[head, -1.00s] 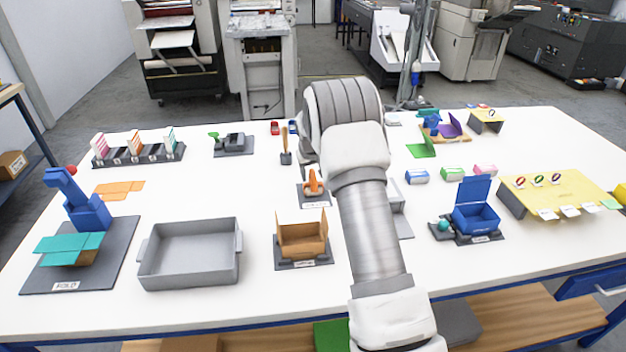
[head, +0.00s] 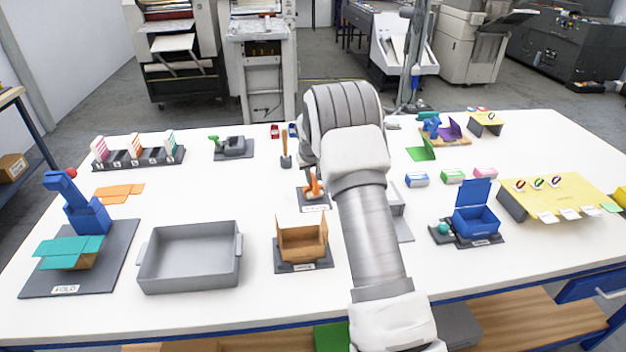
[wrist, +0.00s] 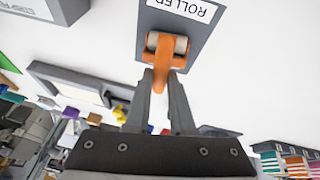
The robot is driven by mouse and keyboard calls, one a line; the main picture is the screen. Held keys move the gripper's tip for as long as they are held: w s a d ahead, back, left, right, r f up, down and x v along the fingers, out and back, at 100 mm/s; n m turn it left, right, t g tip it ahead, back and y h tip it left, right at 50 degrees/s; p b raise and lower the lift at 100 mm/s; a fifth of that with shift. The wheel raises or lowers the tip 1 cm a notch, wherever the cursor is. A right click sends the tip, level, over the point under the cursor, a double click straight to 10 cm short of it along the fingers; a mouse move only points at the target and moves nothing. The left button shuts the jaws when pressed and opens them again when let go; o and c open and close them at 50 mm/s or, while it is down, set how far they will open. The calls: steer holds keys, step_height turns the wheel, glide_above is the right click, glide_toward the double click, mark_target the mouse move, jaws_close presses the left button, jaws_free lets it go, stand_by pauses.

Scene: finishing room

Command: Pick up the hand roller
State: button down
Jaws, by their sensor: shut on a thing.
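The hand roller (head: 313,190) is orange with a pale roll and is at its dark grey base plate, left of my forearm in the head view. In the wrist view the roller (wrist: 163,50) shows in front of the plate (wrist: 205,37), whose label reads ROLLER upside down. My gripper (wrist: 160,82) is shut on the roller's orange handle, with one finger on each side. In the head view my arm covers most of the gripper. I cannot tell whether the roller still touches its plate.
An open cardboard box (head: 302,243) on a stand is in front of the roller, and a grey tray (head: 192,222) is to its left. A wooden-handled tool (head: 285,150) stands behind left. A blue box (head: 476,215) is at right. White table is clear between them.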

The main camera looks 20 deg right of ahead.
mark_target(313, 177)
steer(key=shift+w+r, duration=0.1)
steer(key=shift+r, duration=0.5)
step_height(313, 177, up, 3)
steer(key=shift+f, duration=0.1)
steer(key=w+d+r, duration=0.2)
steer(key=d+r, duration=0.5)
steer(key=d, duration=0.4)
steer(key=shift+w+d, duration=0.15)
steer(key=shift+w, duration=0.05)
steer(key=c, duration=1.4)
jaws_free()
jaws_close()
